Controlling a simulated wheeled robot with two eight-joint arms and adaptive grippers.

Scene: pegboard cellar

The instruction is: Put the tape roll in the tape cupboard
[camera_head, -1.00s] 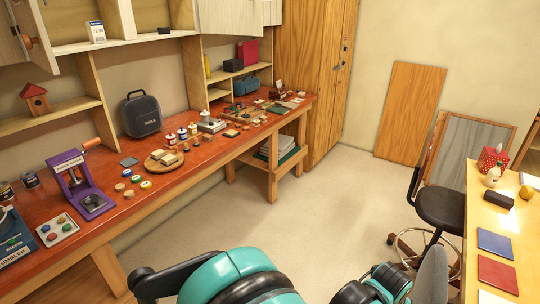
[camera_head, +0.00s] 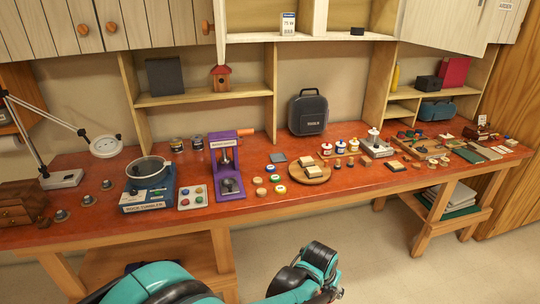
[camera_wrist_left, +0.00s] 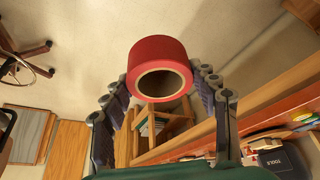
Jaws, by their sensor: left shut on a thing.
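A red tape roll (camera_wrist_left: 158,52) is held between the fingers of my left gripper (camera_wrist_left: 166,82) in the left wrist view. The gripper is shut on it, with its open hole facing the camera, above the floor. Wall cupboards with wooden doors and round knobs (camera_head: 145,22) hang above the workbench in the head view. No label shows which one is the tape cupboard. An open compartment (camera_head: 258,37) lies beside them, with a door seen edge-on at its left. In the head view my arm shows at the bottom, but no fingertips show. My right gripper is not in view.
The red-topped workbench (camera_head: 330,190) is crowded with a rock tumbler (camera_head: 148,183), a purple press (camera_head: 226,165), jars and a black case (camera_head: 308,112). A lamp (camera_head: 105,146) reaches over its left end. Bare floor (camera_head: 370,255) lies in front.

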